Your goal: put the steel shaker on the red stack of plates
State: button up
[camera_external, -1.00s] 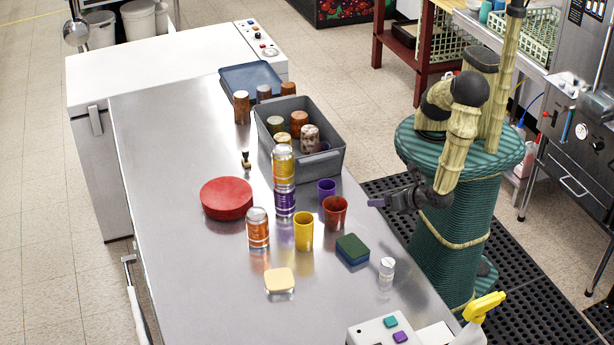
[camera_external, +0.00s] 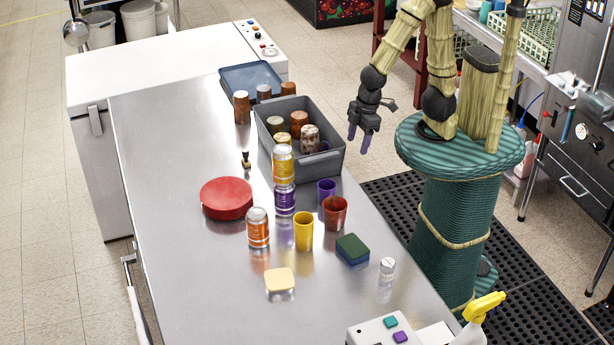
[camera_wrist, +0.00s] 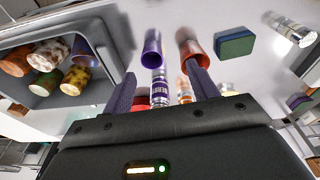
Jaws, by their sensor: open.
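The steel shaker (camera_external: 387,268) stands upright near the right edge of the steel counter, beside the green-and-blue sponge. It also shows, blurred, at the upper right of the wrist view (camera_wrist: 292,30). The red stack of plates (camera_external: 227,198) lies on the left half of the counter as a low round pile; I cannot make it out surely in the wrist view. My gripper (camera_external: 366,142) is open and empty, raised beyond the counter's right edge near the grey bin, well away from the shaker. Its two purple fingers show apart in the wrist view (camera_wrist: 162,92).
A purple cup (camera_external: 326,188), a red cup (camera_external: 336,211), a yellow cup (camera_external: 304,231), stacked cans (camera_external: 284,182) and an orange can (camera_external: 258,228) stand mid-counter. The sponge (camera_external: 352,249) lies beside the shaker. A grey bin (camera_external: 327,165) holds several jars. The front left counter is clear.

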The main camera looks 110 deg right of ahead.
jog(key=shift+w+d+r+m+t, duration=0.2)
jog(key=shift+d+r+m+t, duration=0.1)
jog(key=shift+d+r+m, duration=0.2)
jog(key=shift+o, duration=0.2)
